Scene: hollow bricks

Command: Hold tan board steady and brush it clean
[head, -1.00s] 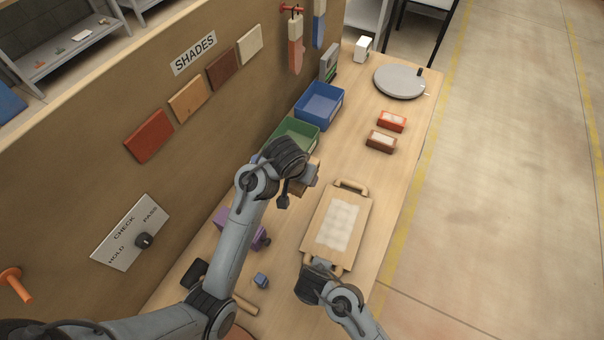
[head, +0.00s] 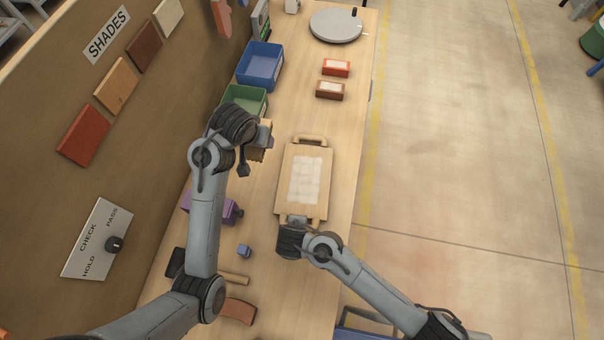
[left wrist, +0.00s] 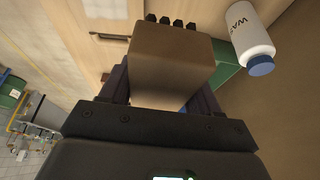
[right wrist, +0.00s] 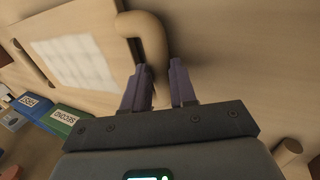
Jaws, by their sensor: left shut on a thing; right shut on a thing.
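The tan board (head: 321,205) lies flat on the bench, with a handle at each end and a pale whitish patch (head: 305,179) on its middle. My right gripper (head: 298,220) is shut on its near handle, which shows between the fingers in the right wrist view (right wrist: 152,50). My left gripper (head: 263,140) is shut on a tan-brown brush block (left wrist: 172,60) with dark bristle tufts (left wrist: 172,21) at its far end. It holds the brush left of the board's far end, apart from the board.
Green (head: 243,101) and blue (head: 260,64) bins stand along the panel. Red (head: 336,68) and brown (head: 330,90) bricks and a grey turntable (head: 336,26) lie beyond the board. A purple object (head: 205,208) and small blue block (head: 244,251) sit left. A white bottle (left wrist: 248,40) stands near the brush.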

